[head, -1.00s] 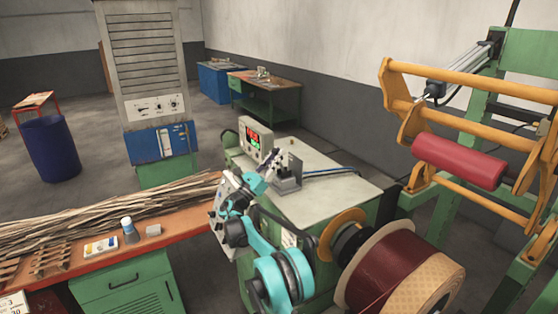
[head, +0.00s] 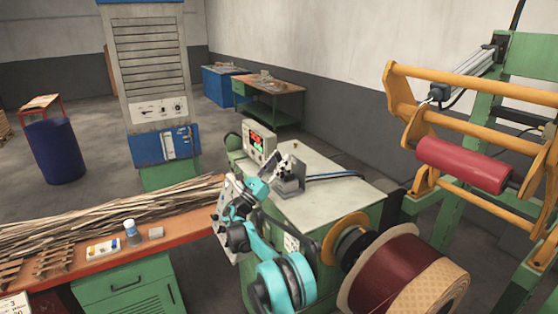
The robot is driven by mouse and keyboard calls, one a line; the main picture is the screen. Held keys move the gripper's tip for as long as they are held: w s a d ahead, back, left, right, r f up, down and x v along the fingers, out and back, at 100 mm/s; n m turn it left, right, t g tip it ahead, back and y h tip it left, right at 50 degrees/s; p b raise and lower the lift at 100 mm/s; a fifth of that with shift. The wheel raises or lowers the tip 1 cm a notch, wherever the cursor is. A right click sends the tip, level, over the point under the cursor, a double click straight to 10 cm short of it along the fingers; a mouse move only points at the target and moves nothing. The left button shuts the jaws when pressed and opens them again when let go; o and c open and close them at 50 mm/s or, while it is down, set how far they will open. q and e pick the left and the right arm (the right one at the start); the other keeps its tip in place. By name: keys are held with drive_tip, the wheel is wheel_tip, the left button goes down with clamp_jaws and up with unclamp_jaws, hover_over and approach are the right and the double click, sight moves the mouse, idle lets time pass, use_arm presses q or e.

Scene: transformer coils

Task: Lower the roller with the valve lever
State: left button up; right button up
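The red roller (head: 462,165) hangs in the yellow frame (head: 470,125) at the right, held up off the floor. The valve is a small grey block (head: 290,181) on the pale top of the green machine cabinet, with blue hoses running from it to the right. My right gripper (head: 281,165) is right at the valve, at its upper left side. Its fingers are small and overlap the valve, so I cannot tell whether they touch or hold the lever. The lever itself is not clearly distinguishable. My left gripper is out of view.
A control box with a lit display (head: 259,143) stands just behind my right gripper. A large dark red coil (head: 398,273) sits in front, right of my arm. An orange bench (head: 90,262) with long strips is at the left. The cabinet's right top is mostly clear.

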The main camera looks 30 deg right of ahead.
drive_tip(key=v, duration=1.1)
drive_tip(key=shift+a, duration=0.35)
